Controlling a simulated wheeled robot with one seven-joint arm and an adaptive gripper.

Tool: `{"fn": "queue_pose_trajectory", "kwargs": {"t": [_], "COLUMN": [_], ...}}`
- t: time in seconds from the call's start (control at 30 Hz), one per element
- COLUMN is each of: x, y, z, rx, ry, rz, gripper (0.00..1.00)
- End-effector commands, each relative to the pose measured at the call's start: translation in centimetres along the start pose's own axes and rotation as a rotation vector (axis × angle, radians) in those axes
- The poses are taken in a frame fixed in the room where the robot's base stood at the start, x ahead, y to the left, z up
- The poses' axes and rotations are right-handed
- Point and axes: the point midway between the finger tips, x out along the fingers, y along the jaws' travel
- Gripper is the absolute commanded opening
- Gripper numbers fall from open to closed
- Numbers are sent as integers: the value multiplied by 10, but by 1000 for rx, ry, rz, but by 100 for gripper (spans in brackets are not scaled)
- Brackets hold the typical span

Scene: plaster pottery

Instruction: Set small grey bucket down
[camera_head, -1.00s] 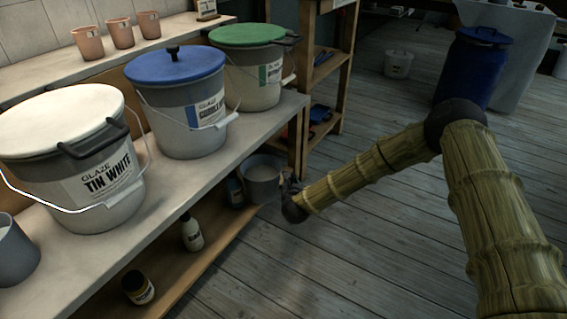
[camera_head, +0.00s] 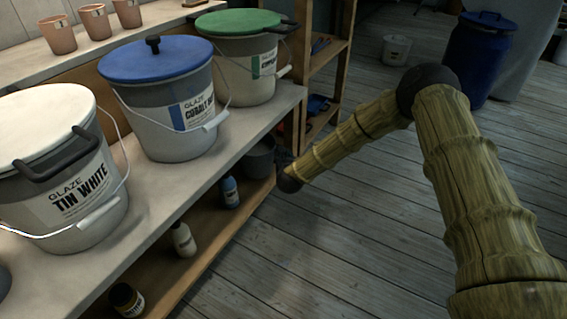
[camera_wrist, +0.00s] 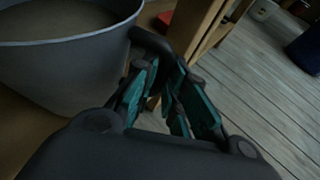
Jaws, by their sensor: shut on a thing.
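The small grey bucket (camera_head: 260,162) is at the far end of the lower wooden shelf, partly hidden by the bench top edge. In the wrist view the bucket (camera_wrist: 60,62) fills the upper left, upright or nearly so, with greyish-brown contents inside. My gripper (camera_head: 284,163) is at the bucket's right side. In the wrist view my gripper (camera_wrist: 160,75) has its teal-padded fingers close together at a dark piece by the bucket's rim. I cannot tell whether the bucket's base touches the shelf.
The lower shelf (camera_head: 205,250) holds a blue bottle (camera_head: 229,191), a white bottle (camera_head: 183,240) and a dark jar (camera_head: 126,299). Large lidded glaze buckets stand on the bench above. A wooden rack (camera_head: 318,70) stands beyond. Floor to the right is open.

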Motion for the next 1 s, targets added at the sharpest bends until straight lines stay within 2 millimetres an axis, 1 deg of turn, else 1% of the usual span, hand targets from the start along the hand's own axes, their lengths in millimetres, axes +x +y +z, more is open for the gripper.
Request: {"fn": "queue_pose_trajectory", "kwargs": {"t": [0.03,0.13,0.6,0.63,0.7,0.73,1.0], "x": [5,9,11,11,11,11,11], "y": [-5,-7,-11,-11,-11,-11,-12], "z": [-18,-28,-34,-33,-33,-33,-33], "rx": [-4,-2,2,1,1,1,2], "ry": [5,4,4,4,4,5,5], "rz": [-4,-7,-10,-10,-10,-11,-11], "gripper": [0,0,0,19,32,35,35]}}
